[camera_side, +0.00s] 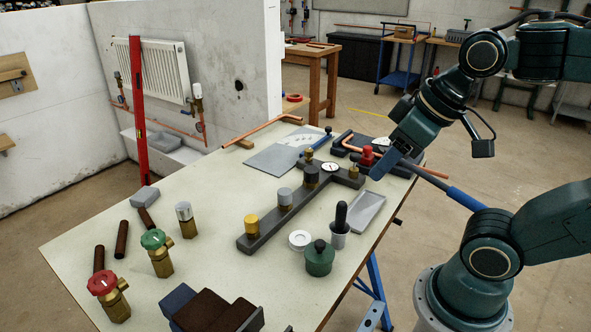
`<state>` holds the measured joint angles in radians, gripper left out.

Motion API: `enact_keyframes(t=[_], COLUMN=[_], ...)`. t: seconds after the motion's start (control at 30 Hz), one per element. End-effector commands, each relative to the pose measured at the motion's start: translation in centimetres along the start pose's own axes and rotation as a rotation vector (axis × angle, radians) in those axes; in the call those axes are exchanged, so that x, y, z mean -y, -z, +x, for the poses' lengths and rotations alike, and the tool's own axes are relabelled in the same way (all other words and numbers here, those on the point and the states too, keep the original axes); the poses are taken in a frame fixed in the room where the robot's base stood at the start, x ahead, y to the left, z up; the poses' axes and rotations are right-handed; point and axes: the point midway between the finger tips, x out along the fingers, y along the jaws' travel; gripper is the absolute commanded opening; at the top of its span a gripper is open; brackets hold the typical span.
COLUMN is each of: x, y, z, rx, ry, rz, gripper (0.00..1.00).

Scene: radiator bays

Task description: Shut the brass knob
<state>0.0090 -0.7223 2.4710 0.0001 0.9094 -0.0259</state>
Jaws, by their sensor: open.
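A dark grey manifold bar (267,235) lies on the table. A yellow, brass-coloured knob (251,223) stands upright at its near left end. A silver knob (284,197) and a black knob (311,175) stand farther along the same bar. Small brass-coloured fittings also show at the bar's far end (308,154) and right arm (354,171); which one is the brass knob is not certain. My gripper (384,164) is open and empty above the table's right edge, close to a red knob (367,154) and well apart from the yellow knob. Its fingers are partly hidden by its own body.
A white dial gauge (331,167) sits on the manifold. A green canister (319,260), a white ring (300,240), a black-topped bottle (340,222) and a grey tray (365,212) stand right of it. Valves with red (102,284) and green (153,240) handwheels stand left.

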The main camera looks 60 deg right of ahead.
Motion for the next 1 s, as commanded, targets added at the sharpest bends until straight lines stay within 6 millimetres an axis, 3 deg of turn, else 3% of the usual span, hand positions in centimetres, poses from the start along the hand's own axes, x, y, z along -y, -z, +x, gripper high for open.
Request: enact_keyframes(t=[0.17,0.53,1.0], x=[-0.7,-3.5,-9.3], y=[2.6,10.6,19.6], z=[-0.4,-0.2,3.3], rx=[0.028,0.118,0.236], ry=[-0.011,-0.026,-0.003], rz=[-0.048,-0.216,-0.432], gripper=[0.49,0.49,0.49])
